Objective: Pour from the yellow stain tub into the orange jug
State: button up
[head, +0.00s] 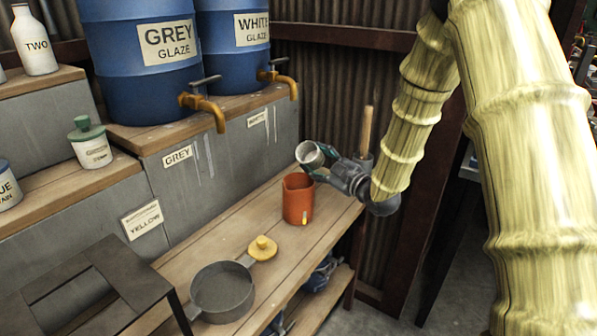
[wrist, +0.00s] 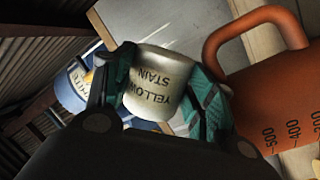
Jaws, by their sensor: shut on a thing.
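The yellow stain tub is a small white pot without a lid. In the head view the tub (head: 308,154) is tipped on its side above the orange jug (head: 298,200), its open mouth facing left. My gripper (head: 328,163) is shut on it. In the wrist view the tub (wrist: 155,88) sits between the green-padded fingers (wrist: 163,92), its "YELLOW STAIN" label upside down. The jug (wrist: 270,90) stands upright at the right there, with handle and volume marks showing. No stream shows, and the contents of both are hidden.
A yellow lid (head: 262,248) lies on the bench (head: 255,215) in front of the jug. A grey pan (head: 222,292) stands nearer. Blue grey-glaze (head: 140,60) and white-glaze (head: 232,45) drums with taps stand behind. A wooden handle (head: 366,130) rises at the bench's far end.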

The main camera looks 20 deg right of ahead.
jog(key=shift+s+f, duration=0.25)
jog(key=shift+f, duration=0.4)
jog(key=shift+a+r+m+g+p, duration=0.1)
jog(key=shift+r+m+g+p, duration=0.25)
jog(key=shift+m+p, duration=0.55)
jog(key=m+p, duration=0.1)
jog(key=p, duration=0.1)
jog(key=r+m+p, duration=0.1)
jog(key=m+p, duration=0.1)
jog(key=p, duration=0.1)
jog(key=shift+a+r+g, duration=0.1)
jog(key=shift+a+g, duration=0.15)
jog(key=shift+g, duration=0.1)
jog(key=shift+p, duration=0.3)
jog(key=shift+a+r+m+p, duration=0.15)
jog(key=shift+r+m+p, duration=0.1)
jog(key=shift+m+p, duration=0.4)
jog(key=shift+s+a+m+p, duration=0.2)
jog(key=shift+m+p, duration=0.25)
jog(key=shift+p, duration=0.45)
jog(key=shift+s+a+f+m+g+p, duration=0.1)
jog(key=shift+f+m+g+p, duration=0.1)
jog(key=shift+m+g+p, duration=0.25)
